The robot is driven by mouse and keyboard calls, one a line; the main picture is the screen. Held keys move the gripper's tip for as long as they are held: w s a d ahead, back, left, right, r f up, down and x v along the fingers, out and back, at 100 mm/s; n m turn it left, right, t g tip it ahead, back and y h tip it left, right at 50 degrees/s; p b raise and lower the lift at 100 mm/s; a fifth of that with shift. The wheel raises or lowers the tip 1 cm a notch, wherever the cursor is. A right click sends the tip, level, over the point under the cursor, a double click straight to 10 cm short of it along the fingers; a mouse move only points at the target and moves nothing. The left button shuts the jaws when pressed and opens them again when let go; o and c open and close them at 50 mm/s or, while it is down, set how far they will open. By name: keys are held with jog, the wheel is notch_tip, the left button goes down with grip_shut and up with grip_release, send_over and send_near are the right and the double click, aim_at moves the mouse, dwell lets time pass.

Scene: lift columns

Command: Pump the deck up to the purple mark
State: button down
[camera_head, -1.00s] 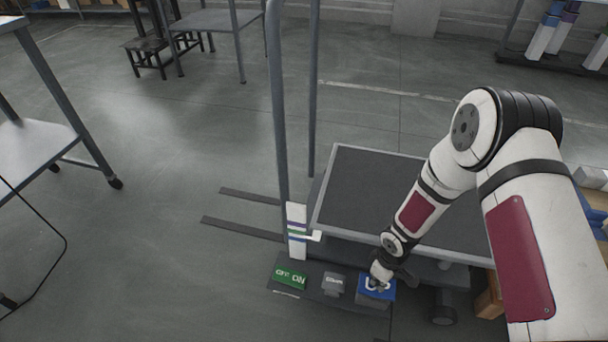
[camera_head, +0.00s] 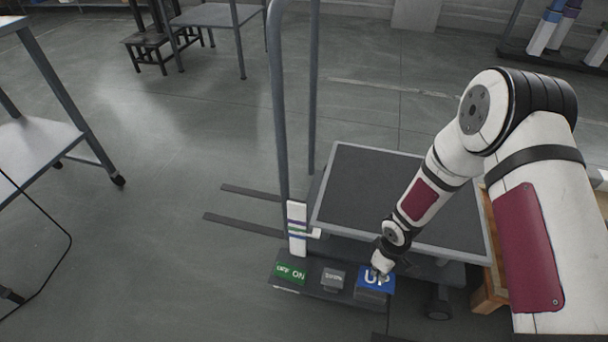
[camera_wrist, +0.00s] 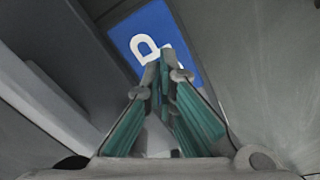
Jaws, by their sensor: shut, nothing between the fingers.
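The deck (camera_head: 345,160) is a dark platform with a grey rim on a lift cart. At its left stands a white scale strip (camera_head: 297,212) with small coloured bands, purple among them. A pale pointer (camera_head: 315,233) sits beside the strip's lower half; its exact level against the purple band is too small to tell. The blue UP pedal (camera_head: 364,284) is at the cart's base. My gripper (camera_head: 379,270) is shut and empty at the UP pedal. In the wrist view, its fingertips (camera_wrist: 166,65) overlap the blue pedal (camera_wrist: 150,22); contact cannot be told.
A grey pedal (camera_head: 333,279) and a green pedal (camera_head: 290,273) lie left of the blue one. The upright handle (camera_head: 279,120) rises at the deck's left. A wooden box (camera_head: 489,292) is right of the cart.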

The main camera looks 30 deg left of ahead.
aim_at(376, 281)
jog(key=shift+f, duration=0.1)
jog(key=shift+f+b, duration=1.95)
jog(key=shift+f, duration=1.3)
jog(key=shift+r+p, duration=2)
jog(key=shift+r, duration=1.4)
jog(key=shift+f, duration=0.15)
